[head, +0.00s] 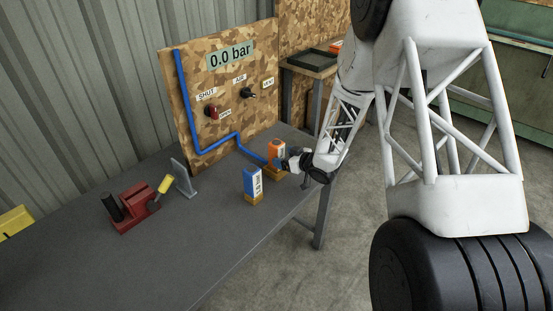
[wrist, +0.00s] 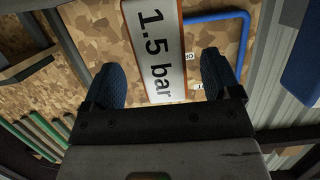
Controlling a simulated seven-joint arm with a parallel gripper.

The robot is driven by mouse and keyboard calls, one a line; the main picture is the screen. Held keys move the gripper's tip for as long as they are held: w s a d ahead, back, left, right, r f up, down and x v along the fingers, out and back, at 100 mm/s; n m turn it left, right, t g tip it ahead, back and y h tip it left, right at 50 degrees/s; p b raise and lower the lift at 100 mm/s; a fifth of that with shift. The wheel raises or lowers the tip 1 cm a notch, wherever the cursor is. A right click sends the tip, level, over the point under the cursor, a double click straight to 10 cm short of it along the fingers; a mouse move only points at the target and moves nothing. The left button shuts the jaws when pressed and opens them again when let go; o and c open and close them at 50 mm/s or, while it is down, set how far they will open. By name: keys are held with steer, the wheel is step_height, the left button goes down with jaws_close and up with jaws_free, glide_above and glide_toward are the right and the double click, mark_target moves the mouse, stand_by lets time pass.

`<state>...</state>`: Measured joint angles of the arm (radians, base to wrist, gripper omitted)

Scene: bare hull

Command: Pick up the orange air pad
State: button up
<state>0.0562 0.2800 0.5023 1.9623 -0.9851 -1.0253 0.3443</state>
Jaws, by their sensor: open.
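The orange air pad (head: 276,151) stands upright on a wooden block at the right side of the grey bench in the head view. In the wrist view its white label reading "1.5 bar" (wrist: 157,50), with thin orange edges, lies between my two blue fingertips. My gripper (head: 281,160) is open at the pad, and it also shows in the wrist view (wrist: 160,78). Gaps show on both sides between the fingers and the pad. My gripper hides part of the pad's lower side in the head view.
A blue pad (head: 251,182) stands on its own wooden block just in front and left. Behind is a camouflage board (head: 235,75) with a "0.0 bar" display, knobs and a blue pipe (head: 180,100). A red vise-like device (head: 130,207) sits left on the bench (head: 190,260).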

mark_target(282, 156)
steer(key=shift+x, duration=2.25)
steer(key=shift+s, duration=0.1)
steer(key=c, duration=1.2)
